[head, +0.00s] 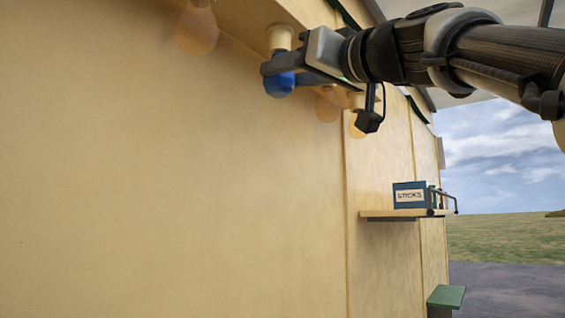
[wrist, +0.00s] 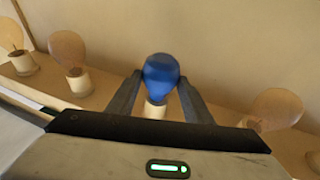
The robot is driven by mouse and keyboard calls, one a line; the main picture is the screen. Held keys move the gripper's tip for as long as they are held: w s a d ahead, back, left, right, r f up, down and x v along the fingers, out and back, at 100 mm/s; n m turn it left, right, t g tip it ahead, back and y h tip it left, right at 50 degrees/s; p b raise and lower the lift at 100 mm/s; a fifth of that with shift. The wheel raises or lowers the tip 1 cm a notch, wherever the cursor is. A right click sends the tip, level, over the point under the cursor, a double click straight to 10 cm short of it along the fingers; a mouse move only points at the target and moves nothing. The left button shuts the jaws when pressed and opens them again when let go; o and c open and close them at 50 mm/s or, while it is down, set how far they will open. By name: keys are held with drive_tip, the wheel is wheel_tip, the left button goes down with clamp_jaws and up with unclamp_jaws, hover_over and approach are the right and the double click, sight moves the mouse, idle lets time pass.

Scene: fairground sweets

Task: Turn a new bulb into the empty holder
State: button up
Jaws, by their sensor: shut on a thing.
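A blue bulb (head: 279,84) hangs glass-down under a pale holder (head: 279,38) on the overhanging rail. My gripper (head: 276,68) reaches in from the right and is shut on the bulb, with its fingers hiding the bulb's neck in the head view. In the wrist view the blue bulb (wrist: 161,70) stands between the two fingertips of my gripper (wrist: 160,80), in line with the holder (wrist: 155,109). The bulb's lower end meets or overlaps the holder there; I cannot tell how far it is turned in.
Amber bulbs sit in other holders along the rail, one to the left (head: 197,30) and others behind my gripper (head: 327,106). The wooden wall (head: 180,190) is close behind. A shelf (head: 392,213) with a blue STICKS box (head: 409,195) is lower right.

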drive_tip(key=shift+o, duration=0.2)
drive_tip(key=shift+w+d+f+n+g+y, duration=0.1)
drive_tip(key=shift+w+n+g+y, duration=0.3)
drive_tip(key=shift+g+y, duration=0.1)
drive_tip(key=shift+d+r+n+g+y+p, duration=0.1)
drive_tip(key=shift+n+g+y+p, duration=0.15)
drive_tip(key=shift+n+g+y, duration=0.3)
drive_tip(key=shift+d+r+n+g+y+p, duration=0.1)
drive_tip(key=shift+n+g+y+p, duration=0.2)
drive_tip(key=shift+g+y, duration=0.35)
drive_tip(key=shift+c, duration=0.2)
drive_tip(key=shift+w+n+g+y+p, duration=0.1)
drive_tip(key=shift+n+g+y+p, duration=0.9)
drive_tip(key=shift+g, duration=0.5)
drive_tip(key=shift+n+g, duration=0.25)
drive_tip(key=shift+g, duration=0.05)
drive_tip(key=shift+w+d+n+g+y+p, duration=0.15)
drive_tip(key=shift+n+g+y+p, duration=0.45)
drive_tip(key=shift+g+p, duration=0.6)
drive_tip(key=shift+w+n+g+y+p, duration=0.15)
drive_tip(key=shift+n+g+y+p, duration=0.25)
drive_tip(key=shift+n+g+p, duration=0.6)
drive_tip(key=shift+f+g+p, duration=0.1)
drive_tip(key=shift+g+p, duration=0.3)
drive_tip(key=shift+g, duration=0.4)
drive_tip(key=shift+d+f+b, duration=0.1)
drive_tip(key=shift+f+b, duration=0.25)
drive_tip(key=shift+f, duration=0.05)
drive_tip(key=shift+r+p, duration=0.3)
drive_tip(key=shift+r, duration=0.2)
